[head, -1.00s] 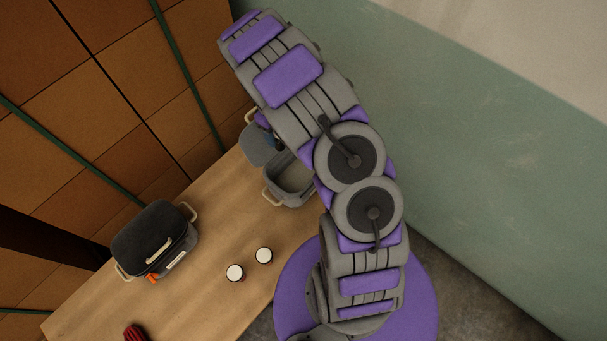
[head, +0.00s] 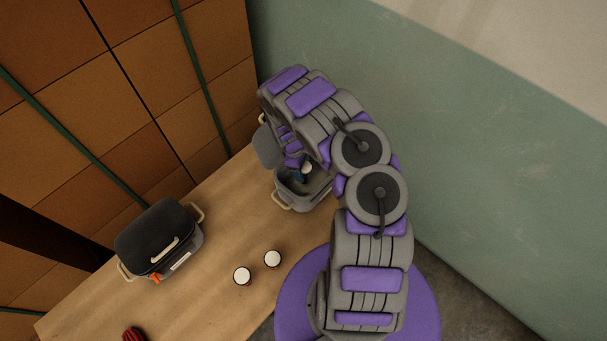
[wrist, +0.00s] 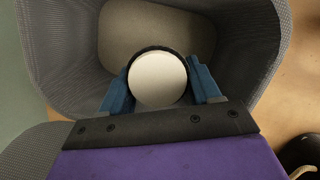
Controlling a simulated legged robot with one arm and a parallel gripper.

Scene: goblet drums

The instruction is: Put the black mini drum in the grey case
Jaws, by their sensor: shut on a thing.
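My gripper (wrist: 160,90) is shut on a small drum (wrist: 158,78) with a white head and a dark rim, held between its blue fingers. In the wrist view the drum is over the opening of the grey case (wrist: 235,55), whose pale floor shows beyond it. In the head view the open grey case (head: 297,197) stands at the table's far end with its lid raised at the left. The held drum (head: 307,168) shows there as a small white patch at the case mouth, partly hidden by my arm. I cannot tell whether it touches the case.
Two more white-topped drums (head: 242,275) (head: 272,258) stand on the wooden table (head: 215,235). A closed black case (head: 155,240) with an orange latch is at the left, and a red object (head: 134,334) is at the front edge. Stacked boxes line the left; a green wall is behind.

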